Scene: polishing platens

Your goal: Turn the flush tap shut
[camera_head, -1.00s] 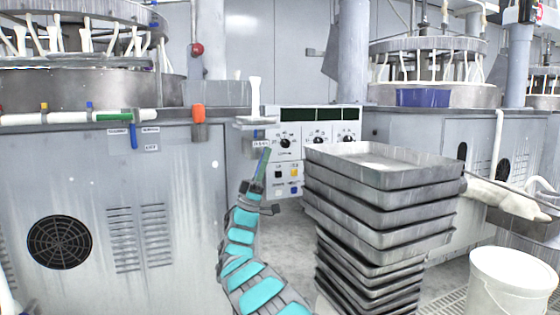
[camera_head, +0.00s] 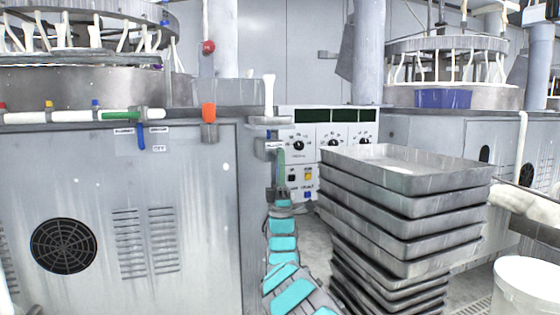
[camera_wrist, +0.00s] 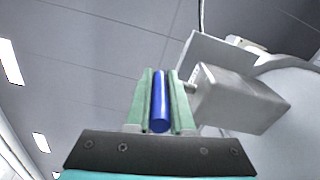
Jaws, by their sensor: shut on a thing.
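My gripper (camera_head: 281,160) points up just below that label, in front of the control panel. In the wrist view, a blue handle (camera_wrist: 160,100) stands between the green fingers of my gripper (camera_wrist: 161,92), which are shut on it. A grey metal block (camera_wrist: 236,98) is right of the fingers. In the head view the handle is mostly hidden by the fingers, so its exact angle is hard to tell.
Another blue lever (camera_head: 140,136) hangs under the white pipe on the left machine. An orange handle (camera_head: 208,113) is between it and my gripper. A tall stack of grey trays (camera_head: 405,215) stands close right of my arm. A white bucket (camera_head: 522,290) is at the lower right.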

